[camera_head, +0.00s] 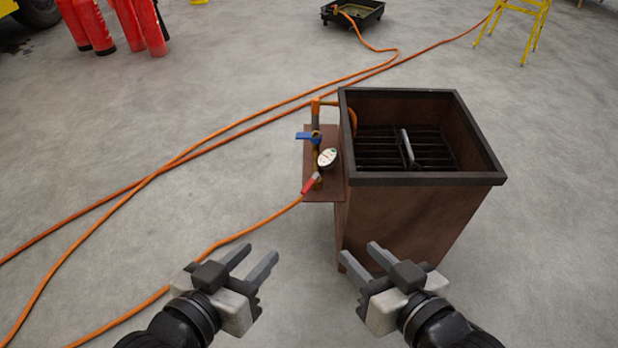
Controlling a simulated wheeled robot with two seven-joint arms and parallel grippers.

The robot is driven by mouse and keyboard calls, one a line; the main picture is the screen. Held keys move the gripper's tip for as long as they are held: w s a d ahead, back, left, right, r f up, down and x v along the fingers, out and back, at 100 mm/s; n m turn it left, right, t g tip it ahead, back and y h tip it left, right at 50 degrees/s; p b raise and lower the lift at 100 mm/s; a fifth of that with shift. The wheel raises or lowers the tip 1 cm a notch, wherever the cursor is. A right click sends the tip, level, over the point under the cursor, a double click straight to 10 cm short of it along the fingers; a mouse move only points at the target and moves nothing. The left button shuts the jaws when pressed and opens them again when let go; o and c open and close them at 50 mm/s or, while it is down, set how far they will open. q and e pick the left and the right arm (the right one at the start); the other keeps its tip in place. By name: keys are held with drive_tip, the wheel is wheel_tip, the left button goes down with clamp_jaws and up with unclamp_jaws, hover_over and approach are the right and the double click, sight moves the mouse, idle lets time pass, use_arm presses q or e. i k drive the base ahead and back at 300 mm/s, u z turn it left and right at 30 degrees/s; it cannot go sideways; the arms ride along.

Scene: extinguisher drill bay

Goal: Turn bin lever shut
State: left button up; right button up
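A brown metal bin (410,215) with a dark rim and a grate inside stands right of centre. A side plate (323,193) on its left carries a pipe with a round white gauge (327,158), a blue lever (307,136) and a red lever (310,184). The blue lever points left; the red one slants down and left. My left gripper (256,263) is open and empty, below and left of the levers. My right gripper (377,256) is open and empty, in front of the bin's lower part in the picture. Neither visibly touches anything.
Orange hoses (170,170) cross the concrete floor, one joining the pipe near the red lever. Red extinguishers (112,25) stand at the upper left. A black tray (352,13) lies at the top, and a yellow stand (516,25) at the upper right. The floor right of the bin is clear.

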sight(308, 186)
drive_tip(key=z, duration=0.05)
drive_tip(key=k, duration=1.1)
drive_tip(key=u, duration=0.8)
drive_tip(key=i, duration=1.45)
drive_tip(key=z, duration=0.3)
